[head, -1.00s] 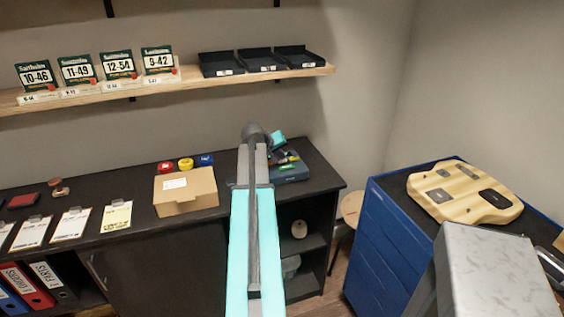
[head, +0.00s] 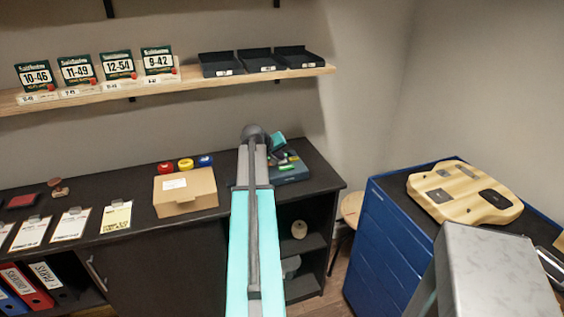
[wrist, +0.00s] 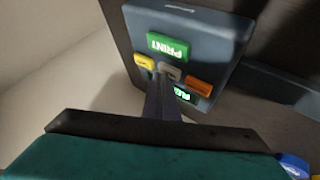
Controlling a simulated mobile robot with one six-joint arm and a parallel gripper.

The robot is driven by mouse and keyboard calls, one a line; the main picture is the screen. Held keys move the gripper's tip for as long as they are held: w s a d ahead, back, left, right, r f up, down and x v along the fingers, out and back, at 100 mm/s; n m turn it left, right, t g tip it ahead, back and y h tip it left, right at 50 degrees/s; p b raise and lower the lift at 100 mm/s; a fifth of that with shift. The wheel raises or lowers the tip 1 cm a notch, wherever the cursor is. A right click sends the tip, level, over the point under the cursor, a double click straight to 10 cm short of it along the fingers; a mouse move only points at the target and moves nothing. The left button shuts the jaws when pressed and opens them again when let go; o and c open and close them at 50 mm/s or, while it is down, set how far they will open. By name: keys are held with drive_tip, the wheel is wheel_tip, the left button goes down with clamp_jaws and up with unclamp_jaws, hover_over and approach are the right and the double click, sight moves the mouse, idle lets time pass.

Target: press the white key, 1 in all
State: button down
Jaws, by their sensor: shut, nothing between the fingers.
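A blue-grey label device (head: 290,174) sits on the dark bench beyond my arm. The wrist view shows its face with a large green PRINT key (wrist: 167,46), a yellow key (wrist: 144,62), an orange key (wrist: 199,88) and a small lit green display. The pale grey-white key (wrist: 173,70) lies between them, partly hidden by my fingers. My gripper (wrist: 162,82) is shut and empty, its tips over or at this key. I cannot tell whether they touch it. In the head view my gripper (head: 284,156) is small, just above the device.
A cardboard box (head: 186,192) and red, yellow and blue tape rolls (head: 185,164) stand left of the device. Clipboards lie farther left. A shelf (head: 180,78) with cards and black trays runs above. A blue cabinet (head: 392,240) holds a wooden guitar body at right.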

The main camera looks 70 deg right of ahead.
sight(280, 163)
drive_tip(key=shift+r+p, duration=0.4)
drive_tip(key=shift+r, duration=0.4)
drive_tip(key=shift+r+p, duration=1.25)
drive_tip(key=shift+r, duration=1.25)
drive_tip(key=shift+r, duration=0.1)
